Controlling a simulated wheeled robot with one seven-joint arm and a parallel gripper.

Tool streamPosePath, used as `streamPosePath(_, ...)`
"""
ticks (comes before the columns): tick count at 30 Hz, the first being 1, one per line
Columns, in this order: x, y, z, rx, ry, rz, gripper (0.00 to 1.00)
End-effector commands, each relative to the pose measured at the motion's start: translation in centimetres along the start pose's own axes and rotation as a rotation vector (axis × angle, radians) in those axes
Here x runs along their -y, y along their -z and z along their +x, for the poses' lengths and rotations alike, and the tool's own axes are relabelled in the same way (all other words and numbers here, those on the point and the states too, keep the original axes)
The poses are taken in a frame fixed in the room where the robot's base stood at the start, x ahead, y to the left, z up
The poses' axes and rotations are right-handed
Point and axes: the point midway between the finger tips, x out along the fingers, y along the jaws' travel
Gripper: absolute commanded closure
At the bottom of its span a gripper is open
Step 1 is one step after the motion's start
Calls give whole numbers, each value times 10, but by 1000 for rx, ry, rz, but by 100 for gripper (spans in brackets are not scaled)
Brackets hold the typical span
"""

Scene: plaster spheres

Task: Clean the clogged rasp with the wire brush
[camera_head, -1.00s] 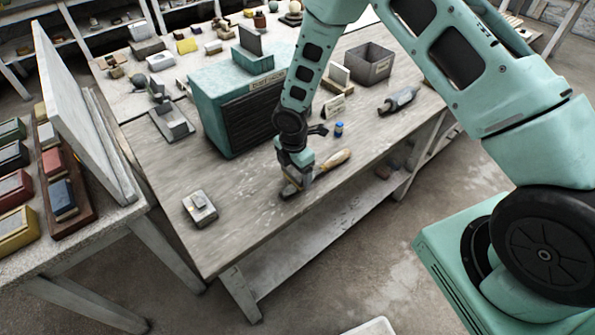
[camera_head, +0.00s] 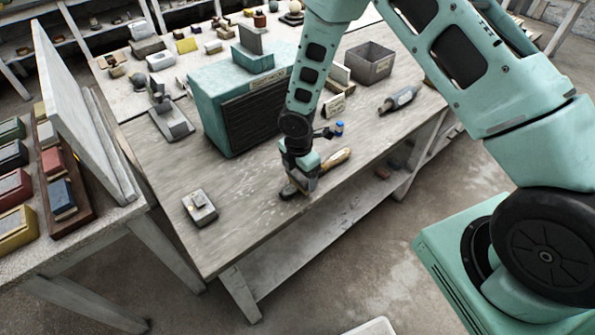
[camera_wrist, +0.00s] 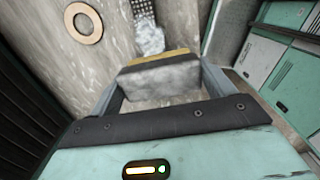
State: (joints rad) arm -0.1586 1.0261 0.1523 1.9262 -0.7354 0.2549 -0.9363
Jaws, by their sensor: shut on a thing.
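The rasp lies on the workbench near its front edge. Its wooden handle (camera_head: 337,157) points right in the head view, and its dark end (camera_head: 288,190) shows left of my gripper. In the wrist view its perforated face (camera_wrist: 144,10) is dark, with a whitish clogged patch (camera_wrist: 150,40) beside the brush. My gripper (camera_head: 302,183) is low over the rasp. In the wrist view it is shut on the wire brush (camera_wrist: 158,78), a grey block with a yellowish strip. I cannot tell whether the brush touches the rasp; its lower side is hidden.
A teal cabinet (camera_head: 215,105) stands behind my gripper. A small blue item (camera_head: 339,128) is close behind the handle. A grey bin (camera_head: 370,65) and a grey tool (camera_head: 398,98) are further back right. A small grey block (camera_head: 199,207) lies left. The bench between is clear.

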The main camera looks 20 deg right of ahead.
Motion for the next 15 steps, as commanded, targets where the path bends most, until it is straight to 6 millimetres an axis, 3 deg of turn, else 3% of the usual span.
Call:
streamPosePath(7, 16, 0, 1, 0, 0, -2, 37)
streamPosePath(15, 16, 0, 0, 0, 0, 0, 37)
